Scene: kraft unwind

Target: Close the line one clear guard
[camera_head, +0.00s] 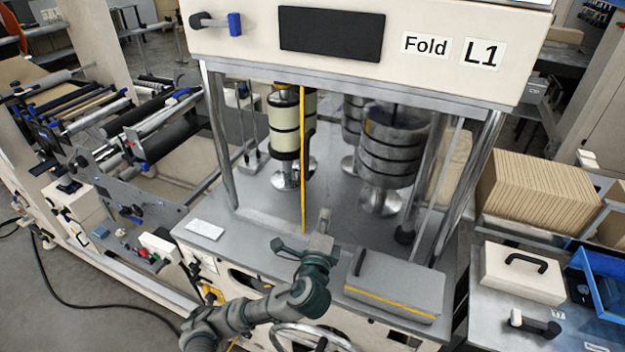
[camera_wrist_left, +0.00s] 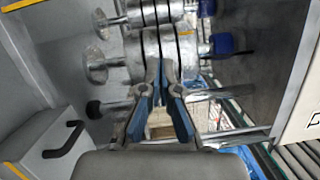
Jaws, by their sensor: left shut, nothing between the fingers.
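The clear guard is hard to see. Its yellow edge strip (camera_head: 303,185) stands upright at the front of the L1 Fold machine, with a black handle (camera_head: 308,145) beside it. Metal rollers (camera_head: 392,150) show to the right of the strip; I cannot tell exactly where the clear panel lies. My left gripper (camera_head: 325,216) is just right of the strip's lower end, well below the handle, apart from it. In the left wrist view its fingers (camera_wrist_left: 164,68) are shut and empty, with metal rollers (camera_wrist_left: 165,48) beyond. My right gripper is not in view.
A grey box with a black handle (camera_head: 395,285) sits on the machine deck right of my left wrist; it also shows in the wrist view (camera_wrist_left: 45,150). A metal post (camera_head: 465,185) stands at the right. A handwheel (camera_head: 310,338) is below.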

